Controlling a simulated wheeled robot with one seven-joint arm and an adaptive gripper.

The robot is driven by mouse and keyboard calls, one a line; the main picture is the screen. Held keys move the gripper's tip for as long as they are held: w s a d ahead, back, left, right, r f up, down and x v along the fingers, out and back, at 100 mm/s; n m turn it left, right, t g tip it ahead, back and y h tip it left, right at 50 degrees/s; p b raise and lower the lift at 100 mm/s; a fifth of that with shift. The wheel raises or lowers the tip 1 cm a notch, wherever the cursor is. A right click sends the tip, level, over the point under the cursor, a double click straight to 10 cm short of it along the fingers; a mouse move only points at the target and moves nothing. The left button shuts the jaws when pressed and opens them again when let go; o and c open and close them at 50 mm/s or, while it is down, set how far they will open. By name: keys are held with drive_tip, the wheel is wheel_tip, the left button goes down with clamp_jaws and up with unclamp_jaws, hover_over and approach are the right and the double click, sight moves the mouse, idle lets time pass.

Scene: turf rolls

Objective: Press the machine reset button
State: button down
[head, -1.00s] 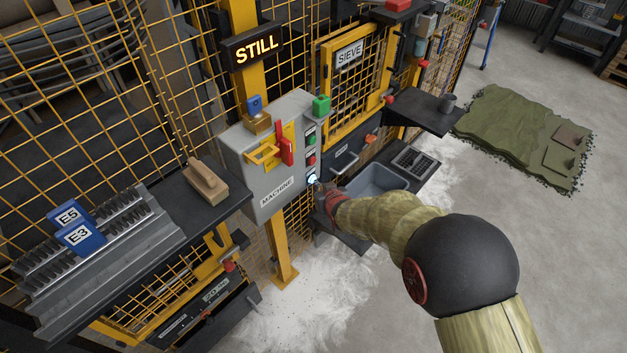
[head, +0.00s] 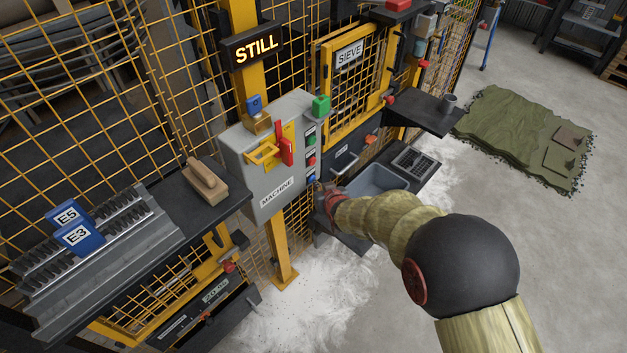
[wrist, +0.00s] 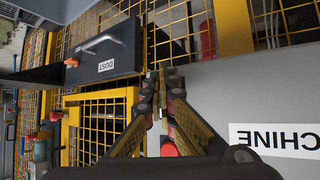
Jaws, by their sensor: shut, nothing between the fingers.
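The grey machine box (head: 262,192), labelled MACHINE, hangs on the yellow post. Its narrow right side carries a column of buttons, with a red button (head: 311,161) above a blue button (head: 311,179) at the bottom. The small labels beside them are too small to read. My gripper (head: 321,187) is shut and empty, its tips just right of and below the blue button; a small gap seems to show. In the wrist view the shut fingertips (wrist: 160,76) lie by the box's edge, and a red button (wrist: 169,149) shows partly behind the fingers. The blue button is hidden there.
A lit sign (head: 256,48) reads STILL. A red lever switch (head: 285,151) and a blue padlock-like piece (head: 254,104) are on the box. A grey bin (head: 376,180) and dark shelf stand close right of my gripper. Mesh fencing surrounds the box; open floor lies right.

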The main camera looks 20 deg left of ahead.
drive_tip(key=shift+s+d, duration=0.25)
drive_tip(key=shift+d, duration=0.4)
drive_tip(key=d, duration=0.1)
drive_tip(key=s+d+p, duration=0.1)
drive_tip(key=d, duration=0.1)
drive_tip(key=s+d, duration=0.1)
drive_tip(key=shift+d+p, duration=0.3)
drive_tip(key=shift+p, duration=0.1)
idle(0.6)
